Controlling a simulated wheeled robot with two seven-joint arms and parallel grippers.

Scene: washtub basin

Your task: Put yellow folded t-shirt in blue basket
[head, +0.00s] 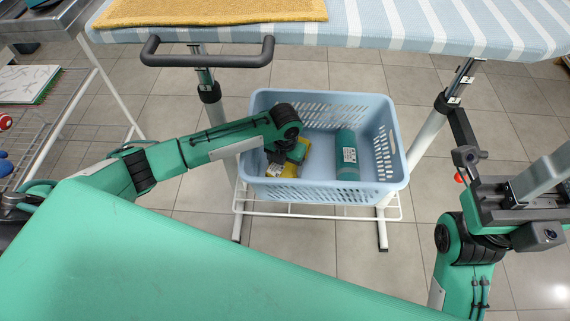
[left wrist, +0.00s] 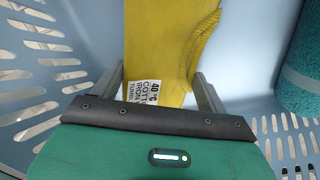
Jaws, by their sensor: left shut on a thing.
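The blue basket (head: 375,187) stands on a low white rack under the ironing board. My left gripper (head: 283,158) reaches down into its left half. The yellow folded t-shirt (head: 290,171) is inside the basket at this gripper, partly hidden by it in the head view. In the left wrist view, the yellow t-shirt (left wrist: 160,35), with a white label, lies between the two fingers of my left gripper (left wrist: 158,85), which is shut on it. Whether the shirt touches the basket floor is unclear. My right gripper (head: 500,200) is at the far right, away from the basket; its jaw opening is unclear.
A rolled teal towel (head: 346,155) lies in the basket's middle, right of the shirt. A striped ironing board (head: 430,25) with a yellow towel (head: 210,10) overhangs the back. White legs (head: 430,145) flank the basket. A wire shelf (head: 45,120) stands left.

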